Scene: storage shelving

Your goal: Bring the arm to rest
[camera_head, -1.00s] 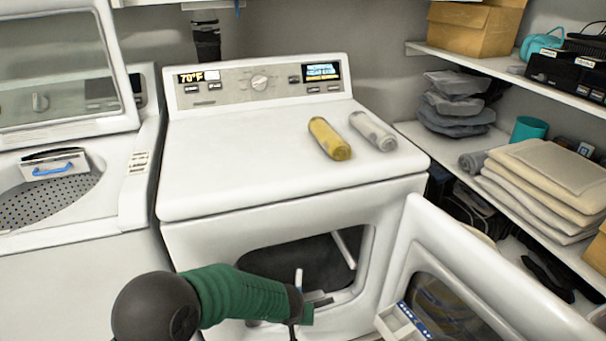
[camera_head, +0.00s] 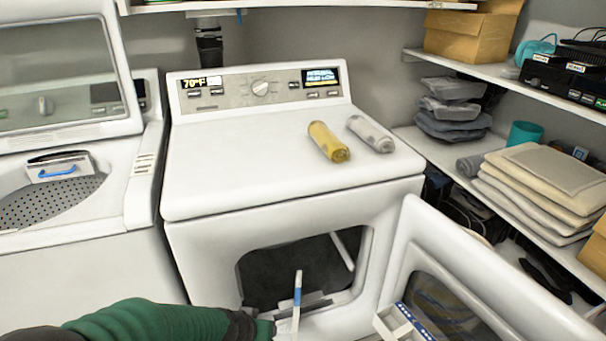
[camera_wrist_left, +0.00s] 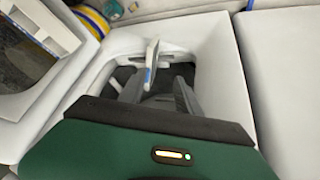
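My left arm (camera_head: 150,322), in a green sleeve, enters low from the left in the head view. My left gripper (camera_head: 272,326) is low in front of the open dryer doorway. In the left wrist view its two grey fingers (camera_wrist_left: 158,82) are spread apart. An upright white piece with a blue band (camera_head: 297,290) stands at the doorway's lower edge; it also shows beyond the fingers in the left wrist view (camera_wrist_left: 151,62). I cannot tell whether the fingers touch it. My right gripper is not in view.
The dryer (camera_head: 285,185) has a yellow bottle (camera_head: 327,142) and a pale bottle (camera_head: 371,134) on top. Its door (camera_head: 445,250) hangs open to the right. A washer (camera_head: 85,255) with raised lid stands left. Shelves with towels (camera_head: 545,180) and boxes are at right.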

